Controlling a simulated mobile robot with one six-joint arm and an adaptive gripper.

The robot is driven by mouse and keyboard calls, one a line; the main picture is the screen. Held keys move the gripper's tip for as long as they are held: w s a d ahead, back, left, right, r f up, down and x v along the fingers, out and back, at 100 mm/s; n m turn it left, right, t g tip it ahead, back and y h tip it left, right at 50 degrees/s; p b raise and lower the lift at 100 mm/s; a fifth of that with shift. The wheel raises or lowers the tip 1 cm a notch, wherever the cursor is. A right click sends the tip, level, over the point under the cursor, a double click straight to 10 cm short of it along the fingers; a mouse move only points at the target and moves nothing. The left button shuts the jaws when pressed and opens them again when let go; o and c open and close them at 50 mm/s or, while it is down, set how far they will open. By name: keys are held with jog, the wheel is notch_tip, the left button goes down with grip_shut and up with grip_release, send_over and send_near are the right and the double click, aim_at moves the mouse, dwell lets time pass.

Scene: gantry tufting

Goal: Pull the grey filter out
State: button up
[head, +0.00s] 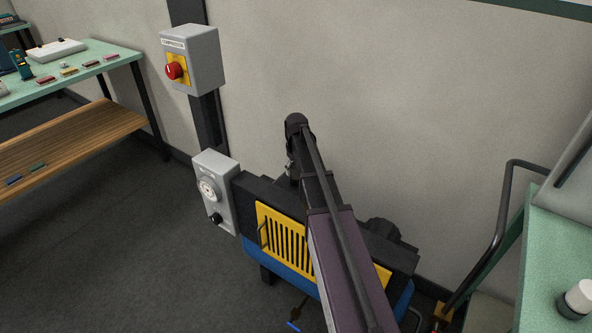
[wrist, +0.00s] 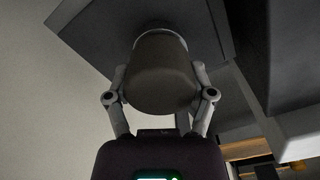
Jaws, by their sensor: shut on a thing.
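The grey filter (wrist: 160,72) is a dull, rounded cylinder in the wrist view. A paler ring shows at its upper end, where it meets a dark grey housing (wrist: 100,38). I cannot tell whether it is still seated or just clear of the housing. My gripper (wrist: 160,92) is shut on the filter, with one finger on each side. In the head view my own arm covers most of this spot, and the filter cannot be made out there.
The compressor has a yellow slotted guard (head: 283,238) and blue tank (head: 280,280). A grey gauge box (head: 214,185) and a switch box with a red knob (head: 190,60) are left of my arm. Green-topped benches stand left (head: 105,52) and right (head: 555,225). Open floor lies left.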

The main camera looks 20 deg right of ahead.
jog(key=shift+n, duration=1.6)
jog(key=shift+n, duration=0.4)
jog(key=shift+a+n, duration=0.1)
jog(key=shift+n, duration=1.1)
jog(key=shift+n, duration=1.1)
